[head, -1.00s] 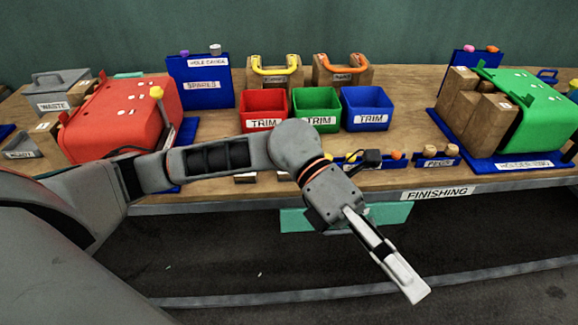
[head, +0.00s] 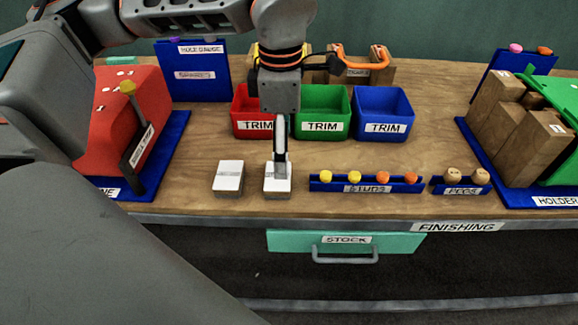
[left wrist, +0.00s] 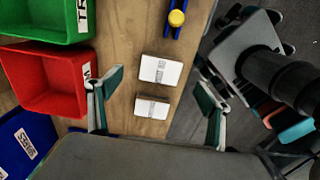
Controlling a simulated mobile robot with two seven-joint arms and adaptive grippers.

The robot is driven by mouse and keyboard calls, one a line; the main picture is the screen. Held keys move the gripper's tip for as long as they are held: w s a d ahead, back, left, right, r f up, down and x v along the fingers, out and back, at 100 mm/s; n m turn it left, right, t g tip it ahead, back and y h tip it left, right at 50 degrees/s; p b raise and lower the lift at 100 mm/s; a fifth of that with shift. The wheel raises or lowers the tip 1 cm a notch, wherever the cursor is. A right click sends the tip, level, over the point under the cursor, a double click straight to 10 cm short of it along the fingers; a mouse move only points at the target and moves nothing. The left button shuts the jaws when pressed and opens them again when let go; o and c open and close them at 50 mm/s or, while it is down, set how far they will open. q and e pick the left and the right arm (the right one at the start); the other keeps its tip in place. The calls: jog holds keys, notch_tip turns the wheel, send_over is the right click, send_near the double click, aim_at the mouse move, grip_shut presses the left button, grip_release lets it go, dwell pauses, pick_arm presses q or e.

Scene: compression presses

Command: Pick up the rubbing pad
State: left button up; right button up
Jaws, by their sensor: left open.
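Two small blocks with white tops lie side by side near the table's front edge, a left one (head: 228,178) and a right one (head: 277,184). In the left wrist view, the right block (left wrist: 160,70) and the left block (left wrist: 152,106) carry small labels too blurred to read, so I cannot tell which is the rubbing pad. My left gripper (head: 281,158) points down at the right block and partly covers it in the head view. In the left wrist view, its fingers (left wrist: 157,105) are spread wide with nothing between them. My right gripper is out of view.
Red (head: 247,127), green (head: 321,127) and blue (head: 383,130) TRIM bins stand behind the blocks. A blue STUDS rack (head: 345,187) with yellow and orange knobs is to the right. A red press (head: 120,105) stands left. Bare wood lies between blocks and bins.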

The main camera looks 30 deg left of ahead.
pick_arm(q)
notch_tip(320, 180, down, 2)
jog(key=shift+s+f, duration=0.2)
jog(key=shift+f, duration=0.45)
jog(key=f, duration=0.2)
jog(key=f+b, duration=0.1)
jog(key=shift+d+f, duration=0.25)
jog(key=shift+f, duration=0.45)
jog(key=c, duration=1.1)
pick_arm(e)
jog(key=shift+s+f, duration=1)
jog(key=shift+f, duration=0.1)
